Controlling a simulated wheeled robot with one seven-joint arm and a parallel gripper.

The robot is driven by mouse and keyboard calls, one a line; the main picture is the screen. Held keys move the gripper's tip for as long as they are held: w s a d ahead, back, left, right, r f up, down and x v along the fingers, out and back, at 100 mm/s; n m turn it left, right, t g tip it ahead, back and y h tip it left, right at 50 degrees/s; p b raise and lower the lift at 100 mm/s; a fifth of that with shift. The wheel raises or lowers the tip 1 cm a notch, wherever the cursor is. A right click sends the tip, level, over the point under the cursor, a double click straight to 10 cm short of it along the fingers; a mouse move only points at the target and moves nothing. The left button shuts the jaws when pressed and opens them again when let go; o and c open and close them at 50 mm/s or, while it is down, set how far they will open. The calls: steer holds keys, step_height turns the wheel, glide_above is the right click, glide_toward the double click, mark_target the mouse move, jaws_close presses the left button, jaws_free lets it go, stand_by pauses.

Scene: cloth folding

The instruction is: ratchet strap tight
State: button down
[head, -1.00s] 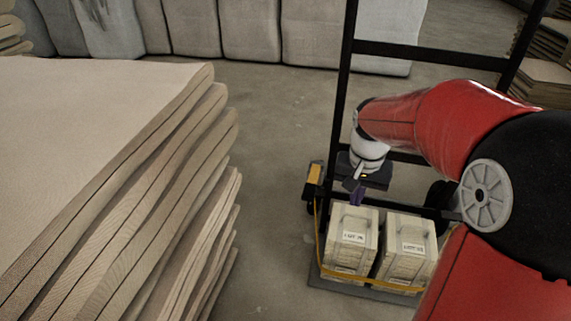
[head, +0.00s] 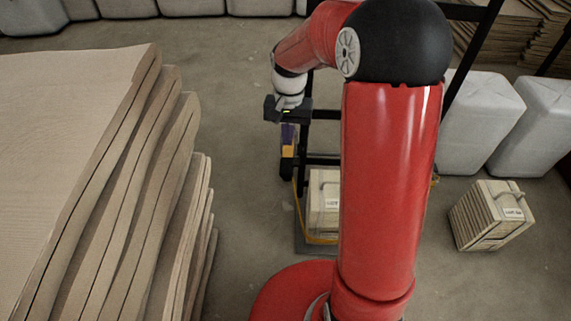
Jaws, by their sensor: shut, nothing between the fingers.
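A yellow strap (head: 321,241) runs around the crates on a black hand cart (head: 322,159). Its ratchet (head: 287,153), with a yellow-orange part and dark body, sits at the cart's left upright. One pale slatted crate (head: 324,190) with a label shows on the cart base; my arm hides what is to its right. My gripper (head: 288,137), with purple fingers, is shut and empty. It points down just above the ratchet in the picture; I cannot tell whether it touches it. How tight the strap is cannot be told.
A tall stack of cardboard-like sheets (head: 85,135) fills the left. A similar crate (head: 491,215) stands on the floor at right. Grey wrapped blocks (head: 482,115) stand behind it. Bare concrete floor (head: 240,150) lies between the stack and the cart.

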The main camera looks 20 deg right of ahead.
mark_target(287, 163)
steer(key=shift+s+a+f+b, duration=0.1)
steer(key=shift+s+f+b, duration=0.05)
steer(key=shift+f+b, duration=1.5)
steer(key=shift+s+a+f+b, duration=0.1)
steer(key=shift+s+f+b, duration=0.05)
steer(key=shift+f+b, duration=1.45)
steer(key=shift+f+p, duration=0.2)
steer(key=shift+p, duration=0.15)
steer(key=shift+f+b, duration=1.4)
steer(key=shift+f, duration=0.9)
steer(key=shift+r, duration=0.1)
